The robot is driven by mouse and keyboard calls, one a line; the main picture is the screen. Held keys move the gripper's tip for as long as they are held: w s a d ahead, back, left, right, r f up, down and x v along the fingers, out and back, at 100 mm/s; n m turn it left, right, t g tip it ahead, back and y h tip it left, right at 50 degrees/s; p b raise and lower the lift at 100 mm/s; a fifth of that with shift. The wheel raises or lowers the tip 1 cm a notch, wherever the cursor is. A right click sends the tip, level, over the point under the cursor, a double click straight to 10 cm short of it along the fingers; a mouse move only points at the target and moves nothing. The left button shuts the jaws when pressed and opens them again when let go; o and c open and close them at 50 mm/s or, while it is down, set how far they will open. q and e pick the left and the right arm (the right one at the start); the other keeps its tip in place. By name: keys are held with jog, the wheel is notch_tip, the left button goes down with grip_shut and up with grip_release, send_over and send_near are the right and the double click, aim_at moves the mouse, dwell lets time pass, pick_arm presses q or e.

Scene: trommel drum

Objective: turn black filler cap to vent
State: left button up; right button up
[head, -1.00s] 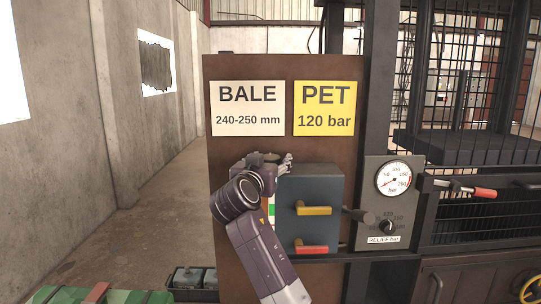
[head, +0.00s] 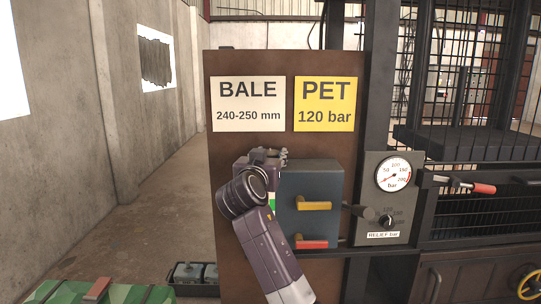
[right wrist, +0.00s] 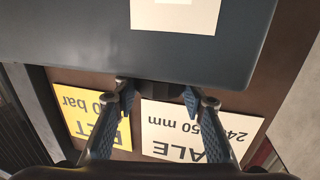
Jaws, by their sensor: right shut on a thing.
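The blue-grey box (head: 312,178) is mounted on the brown panel, with a yellow handle (head: 314,206) and a red handle (head: 311,244) on its front. My right gripper (head: 284,156) is at the box's upper left edge. In the right wrist view, the two fingers of my right gripper (right wrist: 159,94) are on either side of a dark piece, the black filler cap (right wrist: 158,92), at the edge of the box. The gripper is shut on the cap, which is mostly hidden in the head view. Its markings cannot be seen. My left gripper is not in view.
A BALE sign (head: 247,103) and a yellow PET sign (head: 324,103) are on the brown panel (head: 230,63) above the gripper. A pressure gauge (head: 394,174) with a relief knob (head: 386,221) stands right of the box. A green crate (head: 65,292) is at lower left.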

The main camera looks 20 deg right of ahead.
jog(key=n+t+y, duration=0.1)
jog(key=y, duration=0.1)
jog(key=shift+d+n+y+p, duration=0.1)
jog(key=shift+n+y+p, duration=0.2)
jog(key=shift+n+p, duration=0.1)
jog(key=n+t+y+p, duration=0.1)
jog(key=n+y, duration=0.1)
jog(key=y, duration=0.1)
jog(key=shift+d+r+p, duration=0.1)
jog(key=shift+p, duration=0.25)
jog(key=shift+n+y+p, duration=0.45)
jog(key=shift+n+y, duration=0.35)
jog(key=shift+y, duration=0.4)
jog(key=shift+n+y, duration=0.7)
jog(key=shift+y, duration=0.3)
jog(key=shift+n+y, duration=0.5)
jog(key=shift+y, duration=0.4)
jog(key=shift+n+g+y, duration=0.3)
jog(key=shift+n+y, duration=0.3)
jog(key=shift+y, duration=0.3)
jog(key=shift+n+g+y, duration=0.3)
jog(key=shift+n+y, duration=0.2)
jog(key=shift+y, duration=0.3)
